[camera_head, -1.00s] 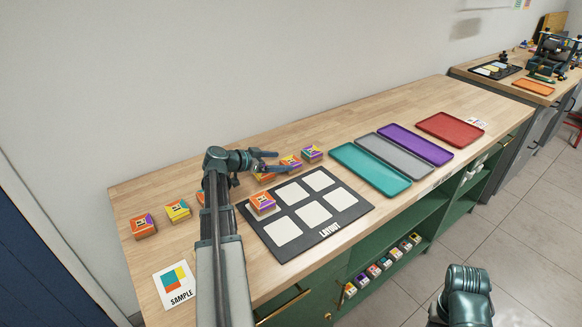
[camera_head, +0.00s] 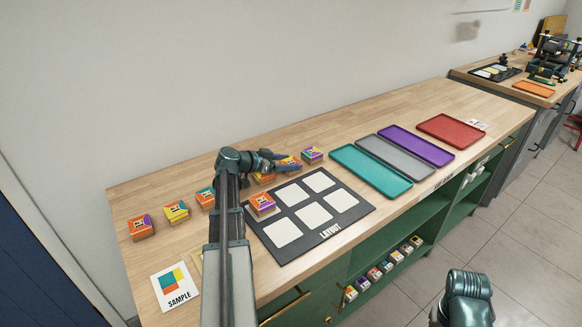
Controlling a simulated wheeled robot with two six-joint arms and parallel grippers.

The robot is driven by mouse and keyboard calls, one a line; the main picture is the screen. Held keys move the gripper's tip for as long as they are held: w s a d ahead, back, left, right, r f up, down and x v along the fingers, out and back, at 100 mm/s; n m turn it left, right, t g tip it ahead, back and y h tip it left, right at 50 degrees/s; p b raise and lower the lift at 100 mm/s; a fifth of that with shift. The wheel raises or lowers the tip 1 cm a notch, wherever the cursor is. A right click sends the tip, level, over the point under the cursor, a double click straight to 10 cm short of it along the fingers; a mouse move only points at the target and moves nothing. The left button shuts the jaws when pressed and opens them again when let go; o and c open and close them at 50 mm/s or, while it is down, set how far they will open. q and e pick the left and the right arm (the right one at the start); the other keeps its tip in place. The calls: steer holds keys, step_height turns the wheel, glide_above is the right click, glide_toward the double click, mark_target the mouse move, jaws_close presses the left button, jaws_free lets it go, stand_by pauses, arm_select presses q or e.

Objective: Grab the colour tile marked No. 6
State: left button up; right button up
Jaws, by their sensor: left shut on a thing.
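Several colour tile blocks stand in a row along the back of the bench; their numbers are too small to read, so I cannot tell which is No. 6. My left gripper (camera_head: 284,158) is at the row's right part, shut on an orange and yellow tile (camera_head: 291,166) that its fingers partly cover. I cannot tell whether that tile is off the bench. An orange and purple tile (camera_head: 312,155) is just right of it, and another tile (camera_head: 264,179) is partly hidden under the gripper. My right gripper is out of view; only part of my right arm shows at the bottom right.
One tile (camera_head: 262,204) sits in the back left cell of the black layout board (camera_head: 309,230); other cells look empty. Three tiles, one orange (camera_head: 141,227), stand at left. A sample card (camera_head: 175,287) lies in front. Teal (camera_head: 371,172), grey, purple and red (camera_head: 452,130) trays lie right.

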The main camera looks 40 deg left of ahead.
arm_select(q)
steer(key=shift+r, duration=0.2)
steer(key=shift+r+p, duration=0.8)
steer(key=shift+p, duration=0.2)
steer(key=shift+r+p, duration=0.9)
steer(key=s+d, duration=0.3)
steer(key=s, duration=0.1)
steer(key=s+d+p, duration=0.1)
steer(key=s+d, duration=0.2)
steer(key=s, duration=0.1)
steer(key=s+d+r, duration=0.1)
steer(key=s+d, duration=0.2)
steer(key=s, duration=0.2)
steer(key=shift+s+r, duration=0.1)
steer(key=shift+d, duration=0.2)
